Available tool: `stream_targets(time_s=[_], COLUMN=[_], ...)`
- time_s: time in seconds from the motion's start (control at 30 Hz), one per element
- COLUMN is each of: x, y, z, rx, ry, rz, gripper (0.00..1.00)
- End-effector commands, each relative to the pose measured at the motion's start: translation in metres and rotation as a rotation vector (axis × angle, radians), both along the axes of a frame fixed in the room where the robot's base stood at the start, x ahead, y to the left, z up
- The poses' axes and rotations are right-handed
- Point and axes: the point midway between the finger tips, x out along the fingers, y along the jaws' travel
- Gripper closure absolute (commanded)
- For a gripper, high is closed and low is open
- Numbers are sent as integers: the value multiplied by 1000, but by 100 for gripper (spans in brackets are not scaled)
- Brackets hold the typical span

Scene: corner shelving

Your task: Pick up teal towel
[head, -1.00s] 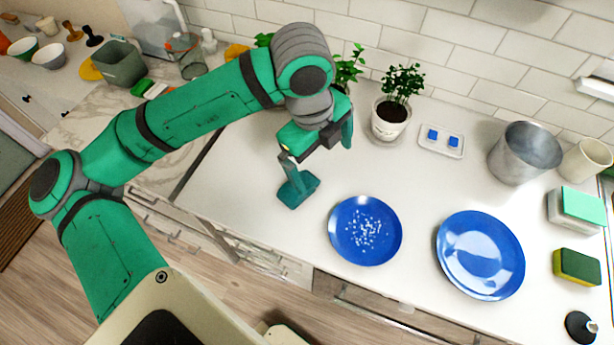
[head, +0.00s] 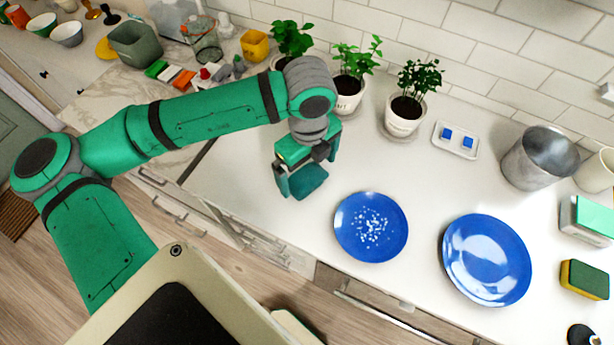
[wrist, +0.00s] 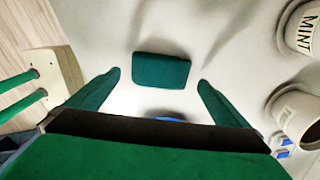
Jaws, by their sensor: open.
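The teal towel (wrist: 161,70) is a small folded rectangle lying on the white counter. In the wrist view it lies ahead of and between my two fingertips, with clear counter on both sides of it. In the head view the towel (head: 308,181) shows beside and partly behind my gripper (head: 307,172). My gripper also shows in the wrist view (wrist: 160,78), with its fingers wide apart and nothing between them. It points down over the counter, above the towel. The exact height above the towel is hard to tell.
A blue plate with white bits (head: 371,227) lies just right of the towel, and an empty blue plate (head: 487,260) farther right. Potted plants (head: 404,118) stand along the wall behind. A metal pot (head: 539,158) stands at the right. The counter's front edge is near.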

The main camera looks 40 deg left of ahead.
Motion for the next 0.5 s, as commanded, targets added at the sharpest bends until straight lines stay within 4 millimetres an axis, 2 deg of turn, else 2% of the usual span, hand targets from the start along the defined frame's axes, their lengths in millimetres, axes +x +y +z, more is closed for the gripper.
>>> stream_targets(time_s=[0.1,0.2,0.47,0.5], x=[1,1,1,1], y=[-1,-1,-1,-1], z=[-16,-22,-24,-24], rx=[-1,-1,0,0], ry=[1,1,0,0], rz=[-2,-3,-3,-3], gripper=[0,0,0,10])
